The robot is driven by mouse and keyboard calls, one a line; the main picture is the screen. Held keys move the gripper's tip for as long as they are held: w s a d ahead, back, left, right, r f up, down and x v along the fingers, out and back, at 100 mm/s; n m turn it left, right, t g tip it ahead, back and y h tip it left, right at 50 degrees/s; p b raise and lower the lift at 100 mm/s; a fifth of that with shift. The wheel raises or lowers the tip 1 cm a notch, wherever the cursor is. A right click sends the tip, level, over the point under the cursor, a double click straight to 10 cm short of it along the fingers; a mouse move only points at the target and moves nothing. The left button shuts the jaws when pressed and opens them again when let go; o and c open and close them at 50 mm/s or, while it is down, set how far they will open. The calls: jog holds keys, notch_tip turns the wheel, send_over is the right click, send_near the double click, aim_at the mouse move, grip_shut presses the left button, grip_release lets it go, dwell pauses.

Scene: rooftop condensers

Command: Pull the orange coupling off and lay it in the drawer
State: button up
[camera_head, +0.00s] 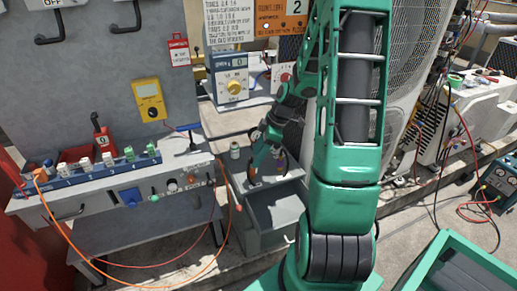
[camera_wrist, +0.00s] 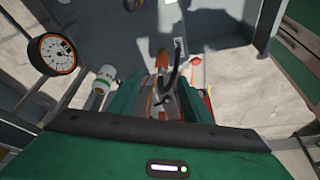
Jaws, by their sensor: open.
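My gripper (camera_head: 264,158) is over the small grey cabinet at the centre of the head view, behind its pulled-out drawer (camera_head: 275,212). In the wrist view its green fingers (camera_wrist: 160,98) are spread apart. A small orange piece (camera_wrist: 160,62) and a black curved part show beyond and between them; I cannot tell whether this piece is the coupling or whether a finger touches it. In the head view an orange fitting (camera_head: 39,176) with an orange hose sits at the left end of the bench manifold. The visible drawer floor looks bare.
A workbench (camera_head: 110,185) with a manifold and knobs stands at left, its orange hose (camera_head: 150,266) looping down in front. A round gauge (camera_wrist: 55,54) and a white-and-green canister (camera_wrist: 104,78) show left of the fingers. A green crate (camera_head: 440,250) stands at lower right.

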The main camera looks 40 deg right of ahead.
aim_at(252, 169)
jog(key=x, duration=0.6)
jog(key=shift+w+a+f, duration=0.1)
jog(key=shift+f, duration=0.15)
grip_shut()
